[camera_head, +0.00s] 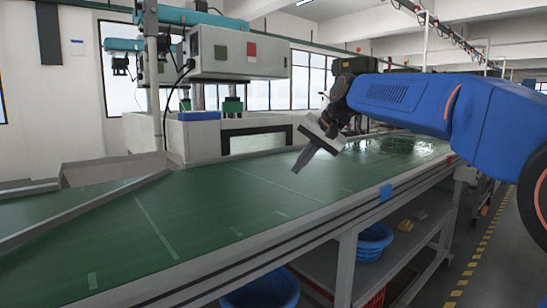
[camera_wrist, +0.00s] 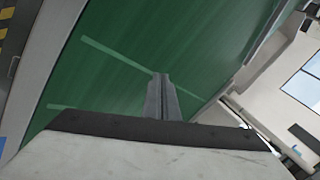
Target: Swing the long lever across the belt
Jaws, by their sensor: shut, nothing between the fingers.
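The green belt (camera_head: 190,220) runs from the lower left to the far right on a grey-railed frame. A long thin grey bar (camera_head: 90,207), which looks like the long lever, lies slantwise along the belt at the left of the head view. I cannot tell where it pivots. My gripper (camera_head: 297,168) hangs over the middle of the belt, tilted down and left, well to the right of the bar. Its fingers are together and empty. In the wrist view, the closed fingertips (camera_wrist: 160,79) point at bare green belt (camera_wrist: 130,45); the bar is not clearly visible there.
A grey machine (camera_head: 238,52) with a screen panel stands behind the belt. The belt's front rail (camera_head: 290,237) carries a blue clip (camera_head: 386,192). Blue baskets (camera_head: 373,240) sit beneath. The belt between my gripper and the bar is clear.

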